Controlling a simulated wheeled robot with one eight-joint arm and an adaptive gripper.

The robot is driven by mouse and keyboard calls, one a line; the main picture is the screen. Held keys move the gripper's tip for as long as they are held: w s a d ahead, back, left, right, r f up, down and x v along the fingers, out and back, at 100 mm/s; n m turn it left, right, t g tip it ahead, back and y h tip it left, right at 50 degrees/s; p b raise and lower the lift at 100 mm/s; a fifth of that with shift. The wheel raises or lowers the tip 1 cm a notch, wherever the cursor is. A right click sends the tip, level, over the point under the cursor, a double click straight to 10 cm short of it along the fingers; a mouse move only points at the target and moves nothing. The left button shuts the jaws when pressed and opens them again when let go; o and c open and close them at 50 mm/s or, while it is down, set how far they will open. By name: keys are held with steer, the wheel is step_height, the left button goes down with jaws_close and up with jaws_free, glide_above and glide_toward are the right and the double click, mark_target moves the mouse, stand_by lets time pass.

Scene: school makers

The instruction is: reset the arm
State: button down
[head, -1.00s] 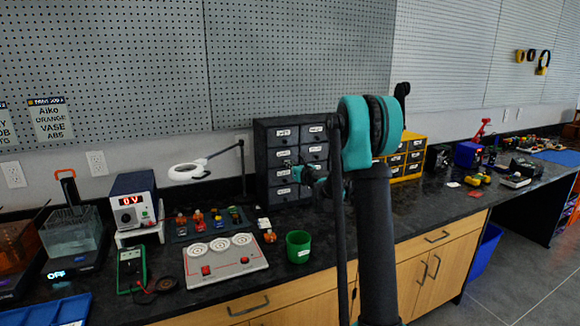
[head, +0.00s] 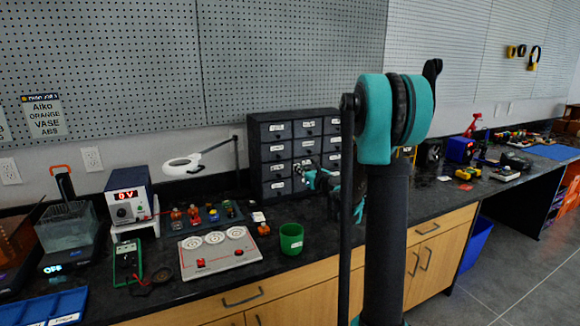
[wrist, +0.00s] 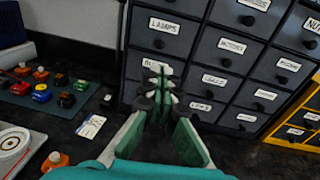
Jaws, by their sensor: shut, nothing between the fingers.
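My teal and black arm stands upright in the head view and folds over at its top joint. My gripper (head: 304,172) is in front of the dark drawer cabinet (head: 271,153), pointing toward its drawers. In the wrist view my gripper (wrist: 159,88) is shut with nothing held, its green pads and teal palm in the lower middle. The labelled drawers of the cabinet (wrist: 186,57) fill the space behind it. Whether the fingertips touch the cabinet cannot be told. Part of the gripper is hidden behind my arm in the head view.
On the black counter stand a green cup (head: 291,239), a panel with round dials (head: 217,254), a power supply (head: 130,196), a magnifier lamp (head: 183,164) and a multimeter (head: 127,263). A yellow drawer unit (wrist: 297,122) is right of the cabinet. The open floor (head: 500,270) is at right.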

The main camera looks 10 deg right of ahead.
steer(key=s+a+f+n+g, duration=0.3)
steer(key=s+f+n, duration=0.1)
steer(key=s+n, duration=0.55)
steer(key=s+a+f+n+g, duration=0.3)
steer(key=s+f+n+g, duration=0.15)
steer(key=s+n, duration=0.5)
steer(key=s+d+f+n+g+h, duration=0.1)
steer(key=s+d+f+n+h, duration=0.1)
steer(key=s, duration=0.6)
steer(key=s+d+f+n+g+h, duration=0.2)
steer(key=s+d+f+n, duration=0.2)
steer(key=s+f+n, duration=0.2)
steer(key=s+d+f+n+g+h, duration=0.1)
steer(key=s+d+f+n+h, duration=0.1)
steer(key=s, duration=0.8)
step_height(320, 180, down, 2)
steer(key=shift+d+f+n+h, duration=0.1)
steer(key=shift+d+n+h, duration=0.4)
steer(key=shift+n, duration=0.6)
